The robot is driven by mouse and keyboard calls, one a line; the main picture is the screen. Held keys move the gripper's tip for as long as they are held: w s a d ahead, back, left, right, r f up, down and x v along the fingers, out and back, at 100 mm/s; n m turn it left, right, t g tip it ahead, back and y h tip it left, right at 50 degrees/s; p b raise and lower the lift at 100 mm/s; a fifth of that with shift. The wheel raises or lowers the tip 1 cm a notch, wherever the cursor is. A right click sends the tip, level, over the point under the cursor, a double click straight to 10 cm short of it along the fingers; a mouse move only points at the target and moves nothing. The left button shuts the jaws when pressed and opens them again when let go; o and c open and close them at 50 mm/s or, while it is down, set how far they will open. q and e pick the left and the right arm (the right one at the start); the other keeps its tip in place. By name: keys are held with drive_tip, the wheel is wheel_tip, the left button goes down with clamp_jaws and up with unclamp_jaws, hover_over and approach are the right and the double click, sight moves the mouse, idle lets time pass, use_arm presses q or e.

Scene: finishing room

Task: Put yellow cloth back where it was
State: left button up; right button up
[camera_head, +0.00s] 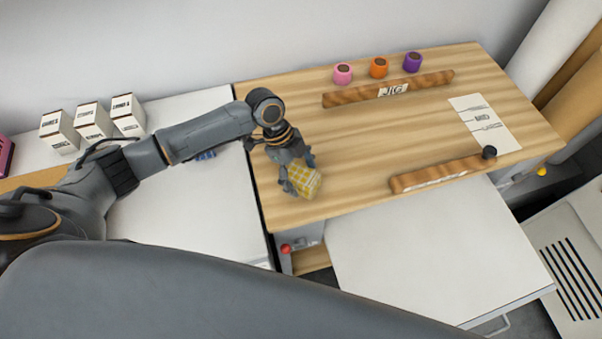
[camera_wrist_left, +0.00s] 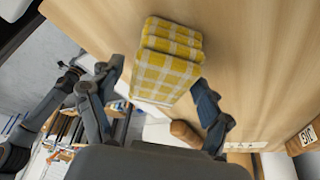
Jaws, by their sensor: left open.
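The yellow cloth (camera_head: 307,181) is a folded yellow and white checked cloth at the left part of the wooden table top (camera_head: 350,150). It also shows in the left wrist view (camera_wrist_left: 167,62), between the spread fingers. My left gripper (camera_head: 299,178) is open at the cloth, with a finger on either side of it. In the left wrist view the left gripper (camera_wrist_left: 160,100) shows a gap between the cloth and at least one finger. Whether the cloth touches the table is hard to tell. My right gripper is not in view.
Pink (camera_head: 343,74), orange (camera_head: 378,68) and purple (camera_head: 413,62) cups stand at the back. A wooden bar marked JIG (camera_head: 388,89) and another bar (camera_head: 443,173) lie on the table. A printed sheet (camera_head: 485,124) lies right. White boxes (camera_head: 93,121) stand on the left counter.

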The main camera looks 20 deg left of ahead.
use_arm(q)
drive_tip(key=shift+r, duration=0.15)
drive_tip(key=b+v, duration=0.2)
drive_tip(key=v, duration=1)
drive_tip(key=shift+w, duration=0.1)
